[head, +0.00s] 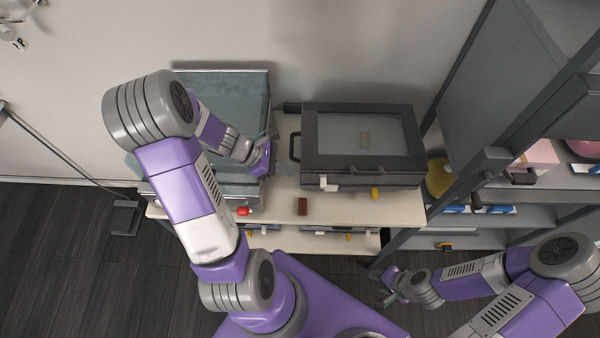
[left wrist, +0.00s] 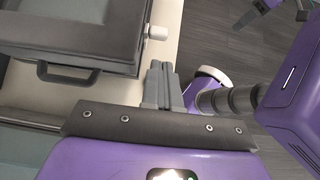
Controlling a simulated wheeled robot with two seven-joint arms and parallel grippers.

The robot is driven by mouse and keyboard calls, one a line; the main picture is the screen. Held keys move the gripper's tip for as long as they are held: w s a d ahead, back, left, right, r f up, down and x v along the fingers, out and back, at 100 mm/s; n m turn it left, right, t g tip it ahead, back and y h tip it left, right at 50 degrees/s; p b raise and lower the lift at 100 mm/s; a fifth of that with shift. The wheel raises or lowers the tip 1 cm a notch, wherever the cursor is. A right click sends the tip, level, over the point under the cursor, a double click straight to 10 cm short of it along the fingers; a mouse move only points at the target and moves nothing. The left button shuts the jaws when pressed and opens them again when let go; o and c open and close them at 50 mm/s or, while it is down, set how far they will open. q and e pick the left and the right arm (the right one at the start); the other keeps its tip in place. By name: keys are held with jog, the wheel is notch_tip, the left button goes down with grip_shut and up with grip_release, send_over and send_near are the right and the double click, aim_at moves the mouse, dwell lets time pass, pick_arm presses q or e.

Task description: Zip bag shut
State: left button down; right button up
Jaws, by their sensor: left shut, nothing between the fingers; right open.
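A dark grey bag (head: 362,178) with a clear window in its top lies flat at the right of the bench; a small pale block shows through the window. My right gripper (head: 386,288) is open, low and away from the bench. I cannot make out the zip line.
A glassy grey case (head: 225,85) stands behind my left arm. Shelving (head: 500,220) closes off the right side. The bench front has free room.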

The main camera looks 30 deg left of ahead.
aim_at(323, 181)
pick_arm(q)
jog(key=b+x, duration=0.1)
jog(key=x, duration=0.8)
jog(key=shift+w+d, duration=0.1)
jog(key=shift+d, duration=0.1)
